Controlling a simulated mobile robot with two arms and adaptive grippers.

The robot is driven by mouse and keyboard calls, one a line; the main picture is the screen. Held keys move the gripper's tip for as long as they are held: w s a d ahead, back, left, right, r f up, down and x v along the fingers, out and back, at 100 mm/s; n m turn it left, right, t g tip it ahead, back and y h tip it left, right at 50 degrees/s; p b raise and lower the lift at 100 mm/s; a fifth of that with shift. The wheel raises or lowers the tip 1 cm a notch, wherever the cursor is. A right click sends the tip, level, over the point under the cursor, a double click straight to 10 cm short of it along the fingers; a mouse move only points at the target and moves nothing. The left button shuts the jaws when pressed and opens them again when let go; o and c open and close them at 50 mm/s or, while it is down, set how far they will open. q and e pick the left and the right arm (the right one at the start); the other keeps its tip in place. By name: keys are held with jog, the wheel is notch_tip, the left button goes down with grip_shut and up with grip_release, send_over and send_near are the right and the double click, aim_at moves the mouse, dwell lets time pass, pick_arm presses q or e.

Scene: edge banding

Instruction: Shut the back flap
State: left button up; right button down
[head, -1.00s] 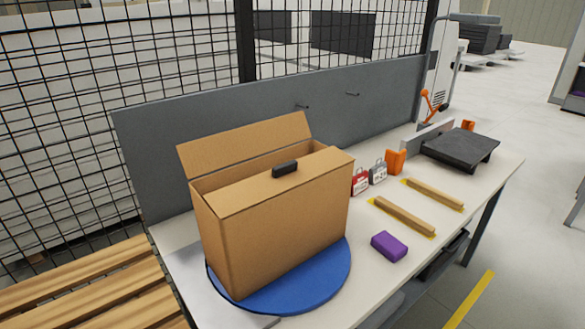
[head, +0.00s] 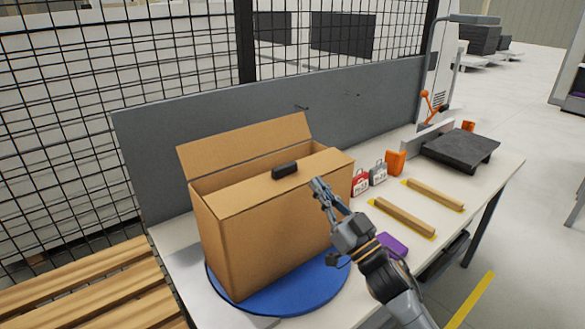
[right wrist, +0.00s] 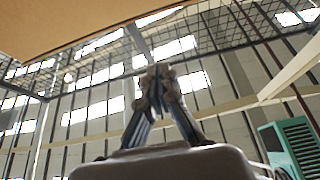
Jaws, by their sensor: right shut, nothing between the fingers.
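The cardboard box (head: 275,235) stands upright on the blue round turntable (head: 300,298). Its back flap (head: 250,143) stands up, tilted backward, with a dark gap in front of it. The front flap (head: 245,192) lies flat over the top, and a black block (head: 285,170) rests on it. My right gripper (head: 318,183) is shut and empty, in front of the box's right part near the top edge. In the right wrist view the shut fingers (right wrist: 157,72) point up, with a brown cardboard surface (right wrist: 70,25) at the upper left. My left gripper is not in view.
A purple block (head: 393,244) lies by my right arm. Two wooden strips (head: 405,217), red and grey tagged items (head: 378,173) and a black platform (head: 460,148) are farther right on the table. A grey panel (head: 150,150) and wire fence stand behind the box.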

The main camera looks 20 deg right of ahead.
notch_tip(320, 180, up, 5)
jog(key=p, duration=0.4)
send_over(286, 167)
jog(key=s+d, duration=0.1)
jog(key=s, duration=0.2)
jog(key=shift+w+d+r, duration=0.1)
jog(key=shift+w+r, duration=0.1)
jog(key=f, duration=0.3)
jog(key=shift+w, duration=0.25)
jog(key=shift+f, duration=0.75)
jog(key=shift+w+a+f, duration=0.15)
jog(key=shift+a+f, duration=0.05)
jog(key=shift+f, duration=0.25)
jog(key=shift+r+g+p, duration=0.2)
jog(key=shift+g+p, duration=0.1)
jog(key=shift+p, duration=0.7)
jog(key=shift+f, duration=0.1)
jog(key=shift+f+g, duration=0.3)
jog(key=shift+f, duration=0.05)
